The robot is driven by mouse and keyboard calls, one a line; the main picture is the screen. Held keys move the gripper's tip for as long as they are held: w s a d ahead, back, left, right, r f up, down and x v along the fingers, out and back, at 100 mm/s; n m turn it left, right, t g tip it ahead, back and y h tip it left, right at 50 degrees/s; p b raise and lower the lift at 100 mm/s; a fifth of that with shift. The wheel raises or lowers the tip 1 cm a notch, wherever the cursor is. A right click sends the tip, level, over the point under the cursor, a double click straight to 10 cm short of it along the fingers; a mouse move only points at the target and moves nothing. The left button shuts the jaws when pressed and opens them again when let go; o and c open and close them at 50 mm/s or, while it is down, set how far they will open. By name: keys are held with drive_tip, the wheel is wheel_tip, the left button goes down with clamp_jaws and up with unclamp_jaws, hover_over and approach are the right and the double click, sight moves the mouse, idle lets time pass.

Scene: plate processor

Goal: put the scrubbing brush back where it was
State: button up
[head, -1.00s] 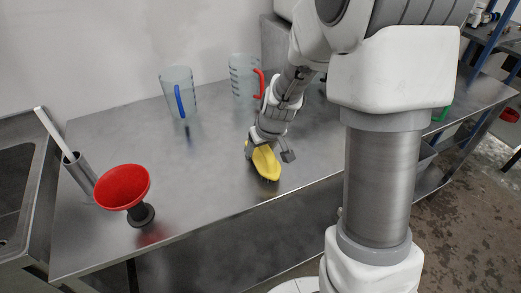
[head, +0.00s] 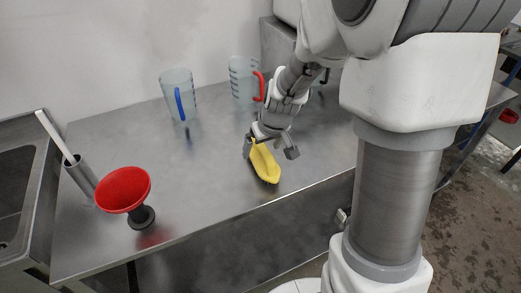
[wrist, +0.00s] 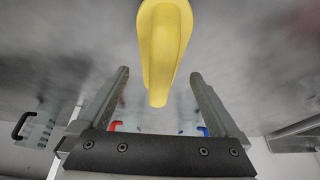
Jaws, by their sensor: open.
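The yellow scrubbing brush (head: 265,163) is at the front middle of the steel table, its long side running toward the front edge. My gripper (head: 268,150) is over its rear end, with one finger on each side. In the wrist view the brush (wrist: 163,45) reaches from the top edge to between the fingers of my gripper (wrist: 160,74). Gaps show on both sides of its narrow end, so the jaws are open and not clamped on it. Its bristles are hardly visible now.
A red funnel (head: 123,189) on a dark stand and a grey cylinder (head: 80,175) holding a white stick are at left, beside a sink (head: 15,190). A blue-handled jug (head: 177,92) and a red-handled jug (head: 243,78) stand behind. The table between is clear.

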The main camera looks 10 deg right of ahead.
drive_tip(key=p+v, duration=0.1)
drive_tip(key=v, duration=0.7)
drive_tip(key=shift+s+r, duration=0.15)
drive_tip(key=shift+r, duration=0.15)
drive_tip(key=s+r+m, duration=0.1)
drive_tip(key=s+r, duration=0.4)
drive_tip(key=s, duration=0.4)
drive_tip(key=s+r+m+t+h, duration=0.1)
drive_tip(key=s+r, duration=0.4)
drive_tip(key=s, duration=0.4)
drive_tip(key=shift+s+a, duration=0.25)
drive_tip(key=shift+a, duration=0.05)
